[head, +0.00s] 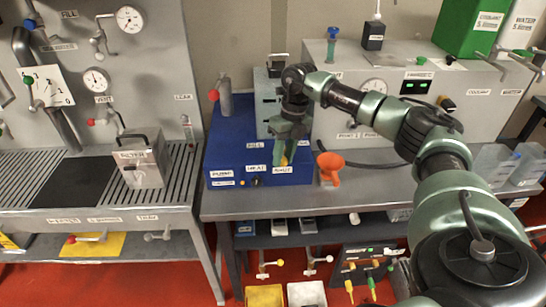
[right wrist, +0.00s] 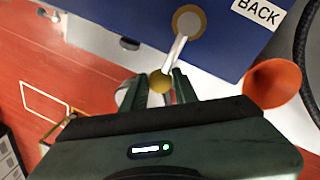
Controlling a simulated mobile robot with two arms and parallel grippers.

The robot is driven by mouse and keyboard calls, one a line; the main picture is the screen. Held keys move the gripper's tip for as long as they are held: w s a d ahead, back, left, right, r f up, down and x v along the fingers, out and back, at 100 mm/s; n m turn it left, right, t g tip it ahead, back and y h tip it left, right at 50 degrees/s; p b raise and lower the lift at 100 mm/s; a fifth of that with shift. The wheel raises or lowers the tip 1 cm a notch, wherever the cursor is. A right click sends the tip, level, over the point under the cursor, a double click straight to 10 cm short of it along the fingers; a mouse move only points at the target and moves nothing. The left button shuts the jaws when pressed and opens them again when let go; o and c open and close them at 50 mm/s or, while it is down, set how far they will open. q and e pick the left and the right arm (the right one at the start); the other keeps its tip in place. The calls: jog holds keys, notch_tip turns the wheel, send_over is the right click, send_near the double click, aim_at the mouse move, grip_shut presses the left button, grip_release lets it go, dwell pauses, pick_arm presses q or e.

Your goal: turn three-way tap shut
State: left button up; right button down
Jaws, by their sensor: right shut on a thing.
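The three-way tap looks to be the lever on the front of the blue box (head: 228,150). In the right wrist view, its pale metal lever (right wrist: 177,50) comes out of a round tan-ringed hub (right wrist: 188,22) beside a label reading BACK. A yellow ball knob (right wrist: 160,81) ends the lever. My right gripper (head: 284,160) reaches down in front of the box, and in the right wrist view (right wrist: 160,88) its fingers are shut on the knob, one on each side. In the head view the gripper hides most of the lever. My left gripper is not in view.
An orange funnel (head: 330,165) stands just right of the gripper, close to it. A dark hose (head: 365,163) runs behind it. A red-knobbed lever (head: 213,95) rises at the box's left. A metal canister (head: 141,165) stands on the left bench.

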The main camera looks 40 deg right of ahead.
jog(key=shift+d+r, duration=0.1)
jog(key=shift+d, duration=0.1)
dwell(0.4)
jog(key=c, duration=1.1)
grip_release()
notch_tip(320, 180, up, 8)
jog(key=d+b, duration=0.1)
jog(key=b, duration=0.1)
jog(key=shift+d+f, duration=0.2)
jog(key=shift+d, duration=0.05)
